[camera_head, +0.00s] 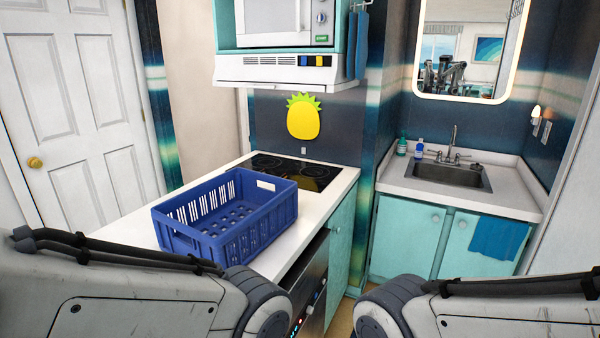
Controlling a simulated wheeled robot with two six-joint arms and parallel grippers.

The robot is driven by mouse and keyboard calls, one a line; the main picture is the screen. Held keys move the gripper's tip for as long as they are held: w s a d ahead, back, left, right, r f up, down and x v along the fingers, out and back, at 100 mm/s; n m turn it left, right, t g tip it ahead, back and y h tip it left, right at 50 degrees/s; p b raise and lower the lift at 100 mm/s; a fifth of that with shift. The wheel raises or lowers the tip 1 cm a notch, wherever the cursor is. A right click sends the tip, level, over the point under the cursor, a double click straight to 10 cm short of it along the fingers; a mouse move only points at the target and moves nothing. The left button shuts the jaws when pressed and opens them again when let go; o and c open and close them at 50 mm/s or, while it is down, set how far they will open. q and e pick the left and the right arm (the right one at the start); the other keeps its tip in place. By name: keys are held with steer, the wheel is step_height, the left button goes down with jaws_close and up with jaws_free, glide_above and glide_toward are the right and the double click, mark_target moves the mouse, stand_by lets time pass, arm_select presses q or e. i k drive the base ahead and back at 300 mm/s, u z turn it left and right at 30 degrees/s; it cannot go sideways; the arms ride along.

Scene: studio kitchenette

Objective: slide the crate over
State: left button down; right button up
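A blue plastic crate (262,224) with slotted walls stands upright on the white counter (135,226). It looks empty, with holes in its floor and a handle opening in its far wall. Its far end is close to the black cooktop (300,172) and appears to cover part of it; I cannot tell whether they touch. My two arms come in from the lower left and lower right corners. Neither gripper shows in the head view.
A microwave (275,20) and a white range hood (285,72) hang above the cooktop. A sink (450,174) with a faucet and small bottles is at the right. A white door (75,100) is at the left. Bare counter lies left of the crate.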

mark_target(280, 205)
steer(key=z, duration=0.85)
steer(key=i, duration=1.2)
steer(key=u, duration=1.9)
